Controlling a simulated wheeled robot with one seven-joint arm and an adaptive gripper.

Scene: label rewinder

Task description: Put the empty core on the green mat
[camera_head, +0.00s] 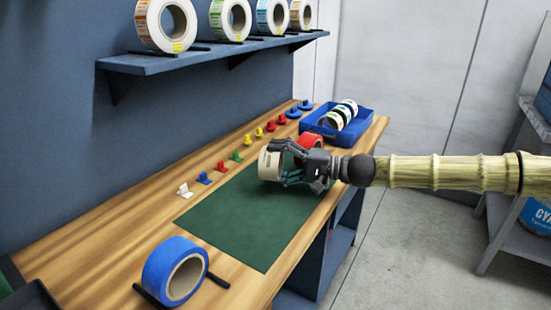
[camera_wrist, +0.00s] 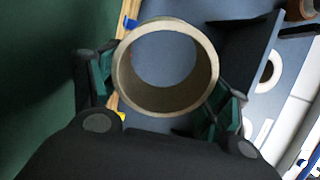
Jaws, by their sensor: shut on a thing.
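The empty core (camera_head: 269,165), a beige cardboard tube, is between the fingers of my gripper (camera_head: 285,164) over the far part of the green mat (camera_head: 245,222). In the wrist view the core (camera_wrist: 165,101) shows end-on, its hollow middle open, with a finger of my gripper (camera_wrist: 168,76) on each side. The core lies on its side, axis roughly level. I cannot tell whether its underside touches the mat. The mat is otherwise bare; my gripper hides part of its far right end.
Several coloured small pieces line the wall side. A red roll (camera_head: 310,141) and a blue bin (camera_head: 357,129) with label rolls stand beyond my gripper. A shelf (camera_head: 170,63) holds label rolls above.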

